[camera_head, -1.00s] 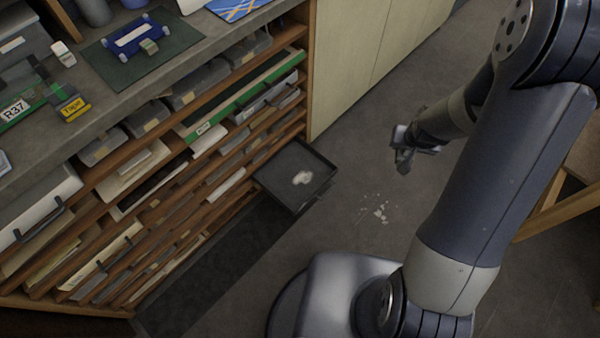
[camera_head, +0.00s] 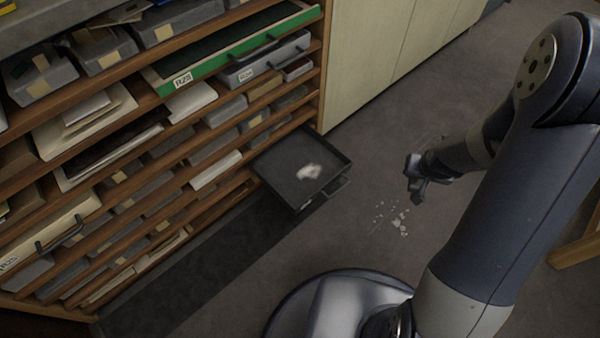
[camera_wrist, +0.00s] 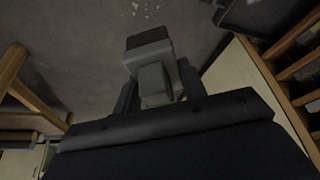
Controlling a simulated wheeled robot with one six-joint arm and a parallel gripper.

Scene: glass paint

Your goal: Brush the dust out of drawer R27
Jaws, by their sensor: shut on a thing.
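A dark, shallow drawer (camera_head: 278,164) is pulled out at the right end of the rack, with a patch of pale dust (camera_head: 309,172) in it. No label on it is readable. My gripper (camera_head: 415,179) is right of the drawer, apart from it, above the floor. In the wrist view my gripper (camera_wrist: 157,88) is shut on a grey block with a dark end, which looks like a brush (camera_wrist: 150,57). The brush is hard to make out in the head view. A corner of what looks like the drawer (camera_wrist: 250,18) shows at the wrist view's top right.
Pale crumbs (camera_head: 398,222) lie on the floor between the drawer and my arm. The wooden rack (camera_head: 120,150) holds several trays, including a green-fronted drawer (camera_head: 184,80). Pale cabinets (camera_head: 385,50) stand behind. A wooden leg (camera_head: 575,250) is at right. The floor around my gripper is otherwise clear.

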